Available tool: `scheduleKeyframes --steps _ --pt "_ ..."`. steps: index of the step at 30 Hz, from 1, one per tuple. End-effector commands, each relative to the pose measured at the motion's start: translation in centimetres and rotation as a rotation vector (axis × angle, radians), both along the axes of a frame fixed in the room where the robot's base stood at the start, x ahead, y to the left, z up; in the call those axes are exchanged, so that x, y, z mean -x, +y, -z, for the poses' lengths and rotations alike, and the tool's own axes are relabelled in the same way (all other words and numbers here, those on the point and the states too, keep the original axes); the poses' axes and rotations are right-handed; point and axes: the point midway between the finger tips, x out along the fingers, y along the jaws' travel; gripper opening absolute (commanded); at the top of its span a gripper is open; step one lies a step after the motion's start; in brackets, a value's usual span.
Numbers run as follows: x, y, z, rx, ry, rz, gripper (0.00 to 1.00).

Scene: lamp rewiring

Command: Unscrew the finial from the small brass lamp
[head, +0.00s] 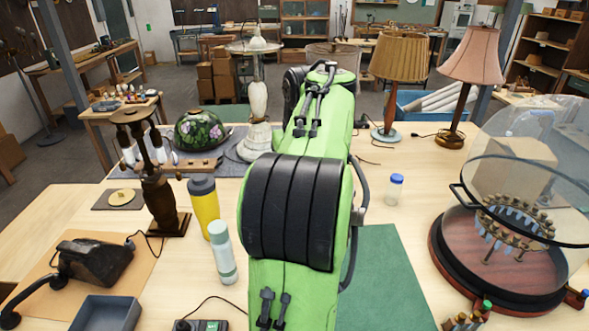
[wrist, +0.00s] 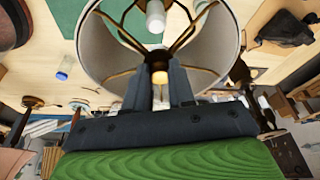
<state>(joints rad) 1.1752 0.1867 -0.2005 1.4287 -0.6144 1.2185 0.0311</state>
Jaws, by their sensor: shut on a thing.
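In the wrist view, the small brass lamp's pale drum shade (wrist: 222,45) is seen from close up, with dark brass spider arms and a white bulb (wrist: 155,16) inside. The brass finial (wrist: 160,75) sits at the meeting of the arms. My gripper (wrist: 160,82) has one finger on each side of the finial and is shut on it. In the head view, part of the shade (head: 343,54) shows behind my green arm. My gripper, the finial and most of the lamp are hidden there.
A pleated tan lamp (head: 400,60) and a pink-shaded lamp (head: 470,58) stand to the right. A pale stone lamp (head: 258,103) stands left of my arm. A yellow bottle (head: 204,205) and a glass dome (head: 525,165) are nearer. The green mat (head: 385,270) is clear.

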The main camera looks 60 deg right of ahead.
Motion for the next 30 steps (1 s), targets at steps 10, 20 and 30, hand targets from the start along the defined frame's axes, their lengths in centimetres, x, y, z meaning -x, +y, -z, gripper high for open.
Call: scheduleKeyframes --steps 10,20,30 --pt "0.28 -0.36 -0.19 0.006 -0.003 -0.186 0.0" --pt "0.2 -0.43 -0.22 0.007 -0.007 -0.629 0.0" --pt "0.11 -0.3 -0.3 0.008 -0.003 -0.698 0.0"
